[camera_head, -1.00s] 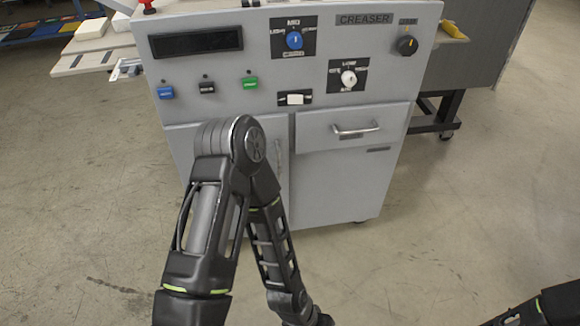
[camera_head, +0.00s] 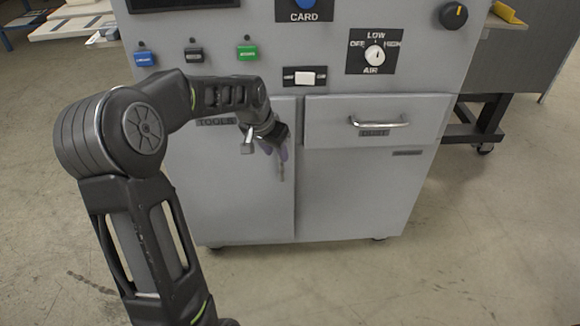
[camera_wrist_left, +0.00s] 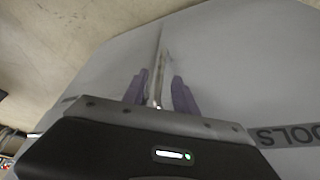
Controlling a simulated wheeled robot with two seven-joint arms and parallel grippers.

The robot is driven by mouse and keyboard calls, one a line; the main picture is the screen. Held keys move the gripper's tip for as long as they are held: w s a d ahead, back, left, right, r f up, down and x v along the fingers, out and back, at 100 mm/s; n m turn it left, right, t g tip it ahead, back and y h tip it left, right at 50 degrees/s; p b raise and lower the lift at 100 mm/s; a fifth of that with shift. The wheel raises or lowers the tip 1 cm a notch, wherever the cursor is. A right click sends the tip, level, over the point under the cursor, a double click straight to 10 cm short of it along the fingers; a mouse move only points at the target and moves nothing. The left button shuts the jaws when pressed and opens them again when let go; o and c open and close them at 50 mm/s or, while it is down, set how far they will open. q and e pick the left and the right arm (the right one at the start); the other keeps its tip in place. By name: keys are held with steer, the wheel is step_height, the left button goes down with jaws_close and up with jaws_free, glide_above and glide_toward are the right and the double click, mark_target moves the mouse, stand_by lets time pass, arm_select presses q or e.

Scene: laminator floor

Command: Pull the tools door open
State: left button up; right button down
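The tools door (camera_head: 225,195) is the grey left door of the cabinet, under a dark TOOLS label (camera_head: 215,122). It looks shut. Its upright metal handle (camera_head: 281,172) is near the door's right edge, with its upper part hidden by my gripper. My left gripper (camera_head: 274,150) is at the upper part of this handle. In the left wrist view the two purple fingers (camera_wrist_left: 159,90) stand apart, one on each side of the handle (camera_wrist_left: 158,65), with small gaps visible. My right gripper is out of view.
Buttons and knobs line the cabinet face above. The floor (camera_head: 400,285) in front is clear. A dark wheeled stand (camera_head: 480,125) is at the right.

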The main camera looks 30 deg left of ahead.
arm_select(q)
steer(key=shift+w+a+r, duration=0.1)
steer(key=shift+a+r, duration=0.1)
steer(key=shift+r, duration=0.05)
steer(key=b, duration=0.1)
glide_above(282, 178)
steer(key=shift+w+a+f, duration=0.15)
steer(key=shift+f, duration=1.7)
steer(key=shift+w+a+f, duration=0.1)
steer(key=shift+a+f, duration=0.05)
steer(key=shift+f, duration=1.7)
jaws_close()
